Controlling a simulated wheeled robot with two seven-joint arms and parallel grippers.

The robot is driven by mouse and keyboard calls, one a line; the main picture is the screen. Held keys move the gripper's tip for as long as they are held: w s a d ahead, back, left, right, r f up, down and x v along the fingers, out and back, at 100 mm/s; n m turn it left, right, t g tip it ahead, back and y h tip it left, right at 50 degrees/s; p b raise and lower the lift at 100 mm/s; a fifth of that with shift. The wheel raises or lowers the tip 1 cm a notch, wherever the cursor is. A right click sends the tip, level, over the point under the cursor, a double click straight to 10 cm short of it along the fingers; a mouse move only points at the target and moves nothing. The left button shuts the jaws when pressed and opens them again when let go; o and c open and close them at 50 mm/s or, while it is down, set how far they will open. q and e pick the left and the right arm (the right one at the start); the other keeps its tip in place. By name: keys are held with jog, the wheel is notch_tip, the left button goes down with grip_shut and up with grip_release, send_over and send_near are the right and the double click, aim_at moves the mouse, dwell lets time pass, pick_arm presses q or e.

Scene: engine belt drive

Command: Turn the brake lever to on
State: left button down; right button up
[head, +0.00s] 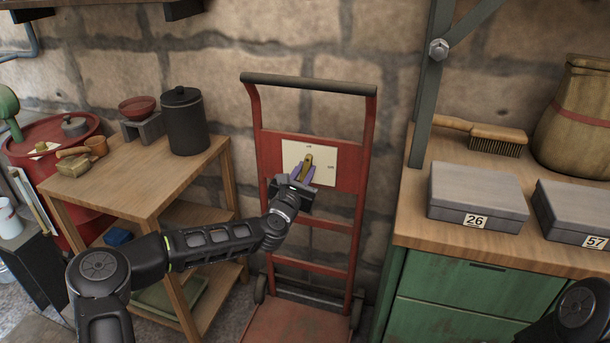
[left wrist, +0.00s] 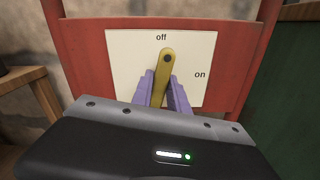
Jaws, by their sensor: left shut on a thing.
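The brake lever (left wrist: 165,66) is a yellow bar with a dark round spot near its upper end. It is on a white plate (head: 327,174) fixed to a red hand-truck-like frame (head: 272,150). In the left wrist view the plate (left wrist: 122,62) reads "off" at the top and "on" at the right. The lever's upper end lies just below "off", and the bar slants slightly down to the left. My left gripper (head: 304,170) has its purple fingers shut on the lever, one on each side. They hide part of its lower length. My right gripper is out of view.
A wooden table (head: 130,172) with a dark pot (head: 184,122) stands left of the frame. At the right, a workbench (head: 415,225) carries grey boxes marked 26 (head: 476,197) and 57 (head: 575,214) and a brush (head: 492,140). A stone wall is behind.

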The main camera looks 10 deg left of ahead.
pick_arm(q)
jog(key=m+b, duration=0.2)
jog(key=m, duration=0.2)
jog(key=shift+f+b, duration=0.1)
jog(key=shift+b, duration=0.2)
jog(key=shift+a+m+b, duration=0.1)
jog(key=shift+m+b, duration=0.45)
jog(key=shift+m, duration=0.65)
jog(key=m+b, duration=0.3)
jog(key=m, duration=0.2)
jog(key=shift+r+m+b, duration=0.15)
jog(key=shift+m+b, duration=0.3)
jog(key=shift+m, duration=0.6)
jog(key=shift+r+m+b, duration=0.1)
jog(key=shift+m+b, duration=0.35)
jog(key=shift+m, duration=0.6)
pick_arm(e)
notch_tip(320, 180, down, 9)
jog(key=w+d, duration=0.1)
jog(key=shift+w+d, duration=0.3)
pick_arm(q)
jog(key=c, duration=1.3)
grip_release()
